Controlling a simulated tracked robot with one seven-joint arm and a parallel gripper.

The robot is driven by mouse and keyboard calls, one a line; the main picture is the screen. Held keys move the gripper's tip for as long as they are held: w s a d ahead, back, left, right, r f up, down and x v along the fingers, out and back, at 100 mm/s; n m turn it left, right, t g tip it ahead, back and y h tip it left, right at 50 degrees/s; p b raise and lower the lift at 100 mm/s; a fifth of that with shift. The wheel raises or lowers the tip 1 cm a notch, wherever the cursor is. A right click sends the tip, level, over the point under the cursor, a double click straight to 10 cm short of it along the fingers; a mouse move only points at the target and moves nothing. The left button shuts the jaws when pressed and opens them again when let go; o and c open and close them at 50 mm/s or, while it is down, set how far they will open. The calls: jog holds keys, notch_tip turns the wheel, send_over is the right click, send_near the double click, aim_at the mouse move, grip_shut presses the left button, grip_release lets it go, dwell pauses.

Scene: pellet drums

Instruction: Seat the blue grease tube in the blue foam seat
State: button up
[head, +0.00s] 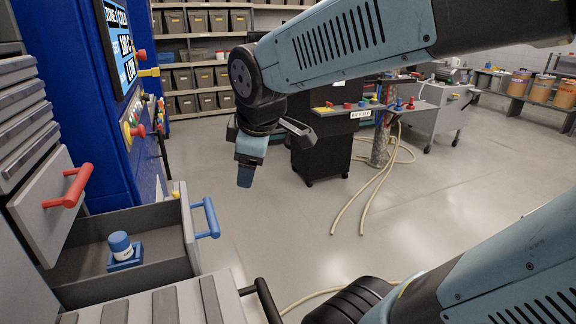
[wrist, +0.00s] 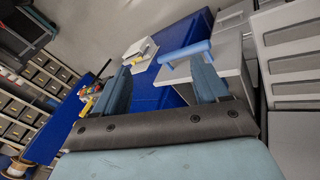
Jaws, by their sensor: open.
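In the head view, the grease tube (head: 120,245), with a blue cap and a pale body, stands upright in the blue foam seat (head: 125,261). The seat lies inside an open grey drawer (head: 165,222) with a blue handle (head: 208,217). My gripper (head: 268,158) is open and empty, above the floor to the right of the drawer and apart from the tube. In the wrist view my gripper (wrist: 161,66) has its fingers spread wide, with the blue handle (wrist: 185,53) beyond them. The tube and seat do not show there.
A drawer with a red handle (head: 78,185) is above the open one, at left. A blue cabinet (head: 85,110) with coloured knobs stands behind. A dark cart (head: 322,140) and hoses (head: 375,185) are farther back. The floor between is clear.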

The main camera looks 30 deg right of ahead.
jog(key=s+d+m, duration=0.4)
jog(key=s+m, duration=0.3)
jog(key=m, duration=0.5)
jog(key=shift+d+r, duration=0.35)
jog(key=shift+r, duration=0.1)
